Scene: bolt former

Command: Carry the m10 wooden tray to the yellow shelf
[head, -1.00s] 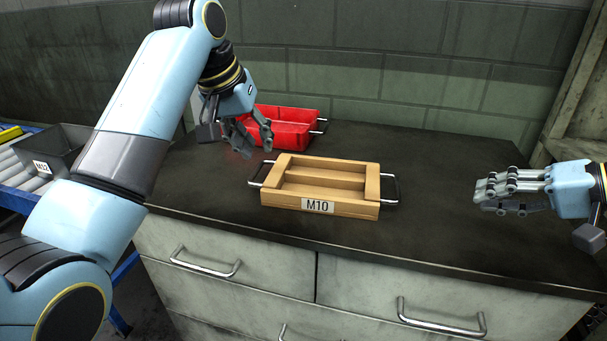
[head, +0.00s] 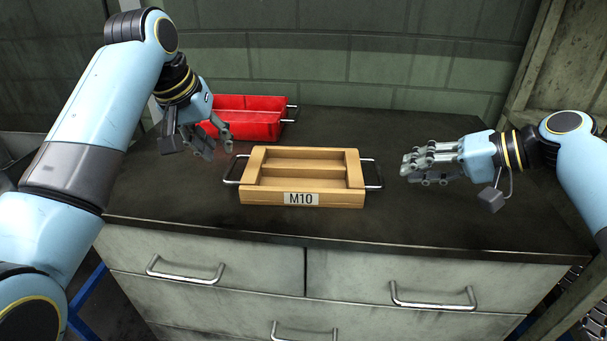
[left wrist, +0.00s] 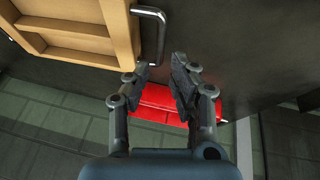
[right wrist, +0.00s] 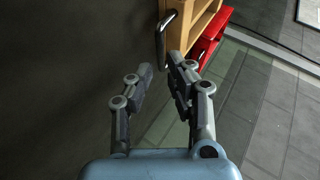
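The wooden tray labelled M10 (head: 302,198) sits flat on the dark cabinet top, with a metal handle on each side. My left gripper (head: 212,146) is open and empty, up and left of the tray's left handle (head: 232,172). In the left wrist view, that handle (left wrist: 158,35) lies just beyond the fingertips, not between them. My right gripper (head: 408,166) is open and empty, a short gap to the right of the tray's right handle (head: 374,172). That handle (right wrist: 161,38) shows ahead of the fingers in the right wrist view. The yellow shelf is not in view.
A red tray (head: 250,120) with a metal handle stands behind the wooden tray, partly behind my left gripper. A green block wall (head: 350,70) rises behind the cabinet. The cabinet top (head: 420,215) is clear in front and at right.

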